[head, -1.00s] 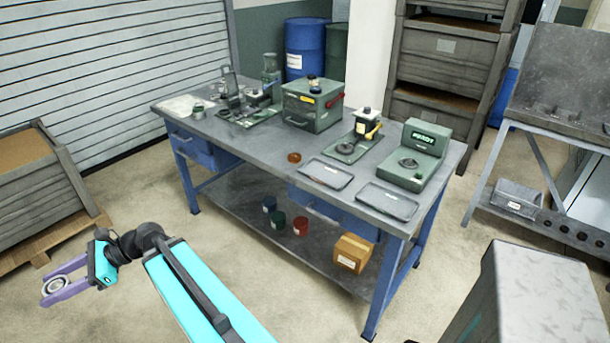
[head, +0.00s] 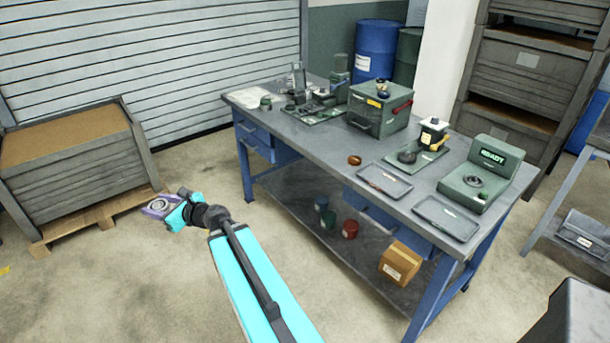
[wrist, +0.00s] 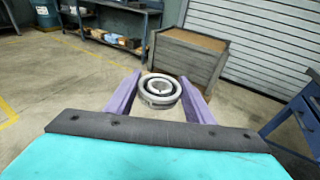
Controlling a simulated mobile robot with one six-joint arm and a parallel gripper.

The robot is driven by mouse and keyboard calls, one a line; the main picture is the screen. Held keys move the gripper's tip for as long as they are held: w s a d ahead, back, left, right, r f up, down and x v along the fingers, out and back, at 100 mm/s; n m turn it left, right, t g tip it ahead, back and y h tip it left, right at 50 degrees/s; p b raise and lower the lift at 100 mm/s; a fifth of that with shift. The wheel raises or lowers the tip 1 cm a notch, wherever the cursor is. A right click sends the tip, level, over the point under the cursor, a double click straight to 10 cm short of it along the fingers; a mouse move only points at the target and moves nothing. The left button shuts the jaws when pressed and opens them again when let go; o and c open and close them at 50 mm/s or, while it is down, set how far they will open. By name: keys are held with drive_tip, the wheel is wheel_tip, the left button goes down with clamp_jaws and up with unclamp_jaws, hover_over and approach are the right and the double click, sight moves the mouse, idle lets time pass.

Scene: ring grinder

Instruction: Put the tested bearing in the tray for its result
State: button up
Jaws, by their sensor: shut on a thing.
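My gripper (head: 152,207) has purple fingers and is shut on a grey metal ring bearing (head: 160,203), left of the workbench and well away from it. The wrist view shows the bearing (wrist: 159,90) between both fingers, its open centre facing the camera. Two shallow grey trays lie on the bench's front right: a left tray (head: 384,181) with a reddish mark and a right tray (head: 446,218). Both look empty; their labels are too small to read. The green tester (head: 484,178) behind the right tray shows READY and has a round seat on its base.
The workbench (head: 310,142) also carries a green box (head: 378,108), a small device with a yellow handle (head: 430,140) and a brown ring (head: 354,160). A wooden crate (head: 75,160) stands near my gripper. Floor between gripper and bench is clear.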

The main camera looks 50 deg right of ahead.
drive_tip(key=s+d+m+h, duration=0.2)
drive_tip(key=d+h, duration=0.1)
drive_tip(key=d, duration=0.4)
drive_tip(key=s+d+m+g+h+p, duration=0.1)
drive_tip(key=d+m+h, duration=0.2)
drive_tip(key=d, duration=0.3)
drive_tip(key=s+d+m+h, duration=0.2)
drive_tip(key=d+h, duration=0.2)
drive_tip(key=d, duration=0.3)
drive_tip(key=s+d+m+g+h+p, duration=0.2)
drive_tip(key=s+d+m+g+h, duration=0.35)
drive_tip(key=s+d, duration=0.65)
drive_tip(key=s+d+m+g+h+p, duration=0.1)
drive_tip(key=s+d+m+g, duration=0.2)
drive_tip(key=s, duration=1)
drive_tip(key=s+d+m+g+p, duration=0.2)
drive_tip(key=s+d+m+g, duration=0.2)
drive_tip(key=s+d, duration=0.6)
drive_tip(key=s+d+f+m+g+h+p, duration=0.1)
drive_tip(key=s+d+m+g, duration=0.3)
drive_tip(key=s, duration=1.3)
drive_tip(key=shift+d+g+h, duration=0.35)
drive_tip(key=shift+d+g, duration=0.9)
drive_tip(key=shift+w+d+f+b, duration=0.25)
drive_tip(key=shift+d+b, duration=0.05)
drive_tip(key=shift+b, duration=0.9)
drive_tip(key=w+d+b, duration=0.1)
drive_tip(key=b, duration=0.3)
drive_tip(key=shift+b, duration=0.4)
